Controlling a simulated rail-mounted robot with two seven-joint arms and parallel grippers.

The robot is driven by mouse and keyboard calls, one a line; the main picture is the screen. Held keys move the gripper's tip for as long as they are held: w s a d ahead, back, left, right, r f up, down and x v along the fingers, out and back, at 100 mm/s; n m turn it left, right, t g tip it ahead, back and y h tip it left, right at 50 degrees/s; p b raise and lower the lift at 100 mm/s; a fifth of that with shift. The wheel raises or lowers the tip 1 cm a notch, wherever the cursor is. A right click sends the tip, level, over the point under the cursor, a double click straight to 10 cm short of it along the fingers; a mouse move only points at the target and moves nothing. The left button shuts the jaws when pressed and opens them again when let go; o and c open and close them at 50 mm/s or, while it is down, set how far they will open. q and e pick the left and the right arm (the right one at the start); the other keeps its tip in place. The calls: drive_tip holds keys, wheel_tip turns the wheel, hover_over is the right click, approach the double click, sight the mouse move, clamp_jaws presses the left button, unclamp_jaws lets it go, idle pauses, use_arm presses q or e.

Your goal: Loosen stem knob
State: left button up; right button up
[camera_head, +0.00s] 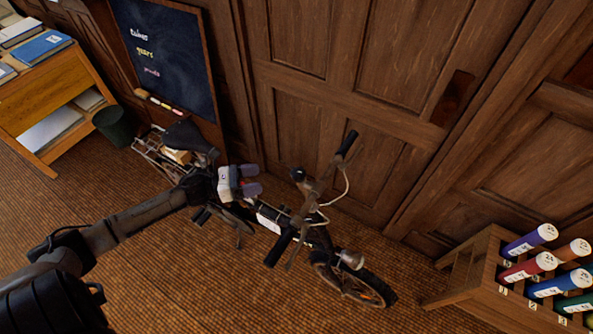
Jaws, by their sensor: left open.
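A small bicycle stands by the panelled door, its handlebar (313,187) turned across the frame with dark grips at both ends. Its stem (297,221) rises near the middle of the bar, but the stem knob is too small to make out for sure. A dark round part (299,174) sits on the bar; I cannot tell whether it is a bell or the knob. My left gripper (257,180) is open and empty, its fingers pointing right, left of the handlebar and apart from it in the picture. My right gripper is out of view.
A wooden rack (465,262) of coloured tubes stands at the right. A desk (52,95), a bin (114,126) and a chalkboard (165,50) are at the upper left. The front floor is clear.

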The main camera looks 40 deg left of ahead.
sight(296, 171)
use_arm(q)
drive_tip(key=x, duration=1.2)
drive_tip(key=shift+w+d+p, duration=0.15)
drive_tip(key=shift+w+p, duration=0.1)
drive_tip(key=shift+p, duration=0.05)
drive_tip(key=shift+c, duration=0.2)
drive_tip(key=c, duration=0.9)
